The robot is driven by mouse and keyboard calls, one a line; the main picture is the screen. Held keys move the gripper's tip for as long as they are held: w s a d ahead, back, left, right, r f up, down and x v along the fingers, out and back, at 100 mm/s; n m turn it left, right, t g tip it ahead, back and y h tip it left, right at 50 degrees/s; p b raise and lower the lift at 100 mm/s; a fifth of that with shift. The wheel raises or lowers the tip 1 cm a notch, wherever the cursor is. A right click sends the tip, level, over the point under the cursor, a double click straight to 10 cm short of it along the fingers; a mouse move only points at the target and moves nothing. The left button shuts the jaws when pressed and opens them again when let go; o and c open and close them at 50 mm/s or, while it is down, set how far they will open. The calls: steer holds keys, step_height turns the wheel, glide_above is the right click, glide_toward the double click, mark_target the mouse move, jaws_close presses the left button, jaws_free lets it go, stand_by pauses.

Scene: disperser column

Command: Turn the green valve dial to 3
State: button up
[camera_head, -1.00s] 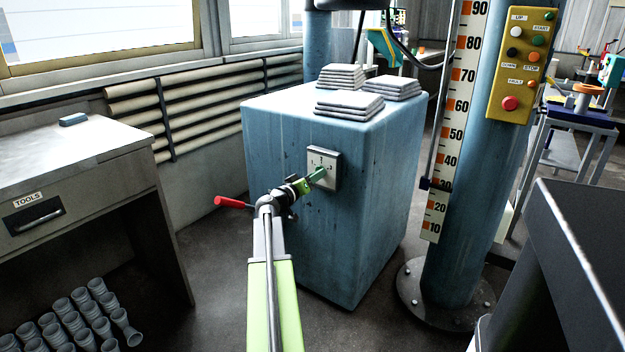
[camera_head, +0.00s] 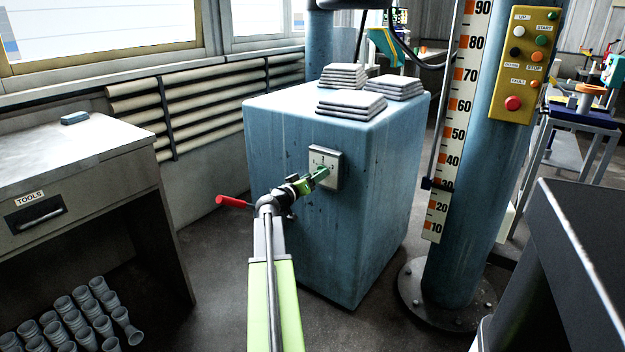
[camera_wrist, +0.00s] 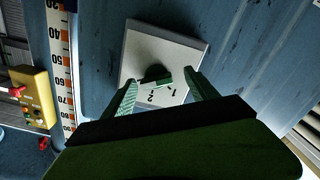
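The green valve dial (camera_wrist: 155,79) sits on a pale square plate (camera_head: 333,158) on the front of the blue block. In the wrist view the plate appears upside down, with 1 and 2 readable; the 3 is not readable there. The dial shows as a dark round knob with a green bar; I cannot tell which number it points to. My gripper (camera_wrist: 160,94) has its two green fingers apart, one on each side of the dial. Contact with the dial cannot be made out. In the head view my gripper (camera_head: 316,180) covers the lower part of the plate.
The blue block (camera_head: 290,240) carries stacked grey slabs (camera_head: 351,103). A red handle (camera_head: 233,201) shows left of my arm. A column with a scale (camera_head: 451,150) and a yellow button panel (camera_head: 524,65) stands right. A tool desk (camera_head: 75,150) stands left.

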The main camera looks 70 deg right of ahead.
steer(key=v, duration=1.7)
steer(key=shift+a, duration=0.2)
